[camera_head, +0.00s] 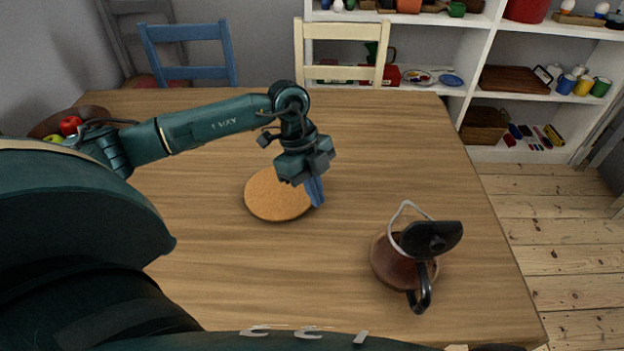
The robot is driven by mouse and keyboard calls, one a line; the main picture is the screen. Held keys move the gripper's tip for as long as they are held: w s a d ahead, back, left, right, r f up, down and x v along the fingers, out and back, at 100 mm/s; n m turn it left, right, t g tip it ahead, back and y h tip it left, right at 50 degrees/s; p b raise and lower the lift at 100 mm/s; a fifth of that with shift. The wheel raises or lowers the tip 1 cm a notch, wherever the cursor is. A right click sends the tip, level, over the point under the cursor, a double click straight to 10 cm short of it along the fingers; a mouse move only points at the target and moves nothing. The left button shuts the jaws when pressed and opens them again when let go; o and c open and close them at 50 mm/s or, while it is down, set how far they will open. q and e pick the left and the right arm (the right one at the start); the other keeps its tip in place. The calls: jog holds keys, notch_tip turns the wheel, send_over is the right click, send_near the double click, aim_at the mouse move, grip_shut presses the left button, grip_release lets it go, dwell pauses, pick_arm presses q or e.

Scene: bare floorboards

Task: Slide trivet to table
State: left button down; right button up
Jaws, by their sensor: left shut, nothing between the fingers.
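A round cork-coloured trivet (272,200) lies flat on the wooden table (400,150), near the table's middle. My left gripper (318,194) points down at the trivet's right edge. Its blue fingers are shut with nothing between them, and they overlap the edge in the picture. I cannot tell whether they touch the trivet or the table. The gripper hides a part of the trivet's upper right.
A fruit bowl (95,115) is at the far left, partly behind my arm. Blue (190,32) and cream (345,30) chairs stand behind the table. The table's far right is clear.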

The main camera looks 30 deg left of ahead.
aim_at(285, 193)
pick_arm(q)
jog(key=x, duration=0.6)
jog(key=a, duration=0.3)
jog(key=shift+w+a+r, duration=0.2)
jog(key=shift+w+a, duration=0.05)
jog(key=shift+w, duration=0.05)
jog(key=shift+a, duration=0.3)
jog(key=a, duration=0.2)
jog(key=w+a, duration=0.1)
jog(key=a, duration=0.2)
jog(key=a+p, duration=0.1)
jog(key=a, duration=0.2)
jog(key=shift+w, duration=0.25)
jog(key=shift+d, duration=0.1)
